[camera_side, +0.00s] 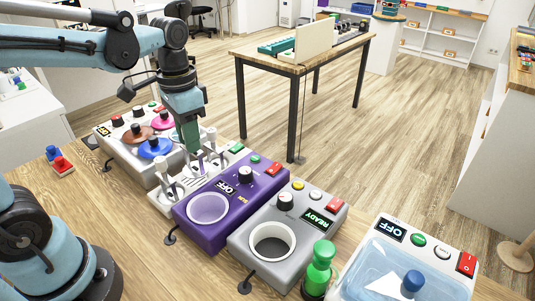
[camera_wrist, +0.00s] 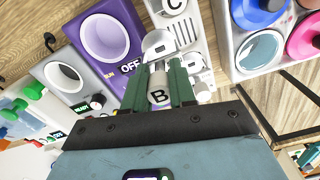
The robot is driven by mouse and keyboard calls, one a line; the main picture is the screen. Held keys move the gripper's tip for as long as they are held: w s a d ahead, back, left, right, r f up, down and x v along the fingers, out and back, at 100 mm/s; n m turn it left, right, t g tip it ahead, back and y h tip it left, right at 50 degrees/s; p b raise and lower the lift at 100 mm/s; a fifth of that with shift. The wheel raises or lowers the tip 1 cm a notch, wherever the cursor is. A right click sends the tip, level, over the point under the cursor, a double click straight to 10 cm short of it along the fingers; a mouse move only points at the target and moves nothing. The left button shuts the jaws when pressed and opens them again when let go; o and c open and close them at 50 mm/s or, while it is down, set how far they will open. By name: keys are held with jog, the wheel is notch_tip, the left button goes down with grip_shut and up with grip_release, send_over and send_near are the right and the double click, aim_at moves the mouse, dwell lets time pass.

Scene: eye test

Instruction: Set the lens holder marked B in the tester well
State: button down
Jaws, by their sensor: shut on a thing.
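My gripper (camera_side: 192,147) points down over the white rack (camera_side: 160,203). In the wrist view its green fingers (camera_wrist: 164,75) are closed on the lens holder marked B (camera_wrist: 160,97), whose letter shows between them. I cannot tell if this holder is clear of the rack. A holder marked C (camera_wrist: 173,6) stands in the rack. A grey unit reading READY has an empty round white-rimmed well (camera_side: 272,244). A purple unit reading OFF has a round pale opening (camera_side: 208,208). I cannot tell from labels which is the tester.
A grey unit with coloured round lids, one of them blue (camera_side: 155,148), stands behind the rack. A green handled piece (camera_side: 319,265) stands right of the READY unit. A clear-topped bath unit (camera_side: 405,260) is at far right. Red and blue pieces (camera_side: 60,160) lie at left.

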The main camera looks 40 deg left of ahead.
jog(key=s+d+r, duration=0.1)
jog(key=d+r, duration=0.1)
jog(key=d, duration=2.1)
notch_tip(320, 180, down, 9)
jog(key=shift+s+a+r, duration=0.15)
jog(key=shift+s+a, duration=0.05)
jog(key=shift+f, duration=0.3)
dwell(0.5)
jog(key=c, duration=0.5)
grip_release()
jog(key=shift+r, duration=3)
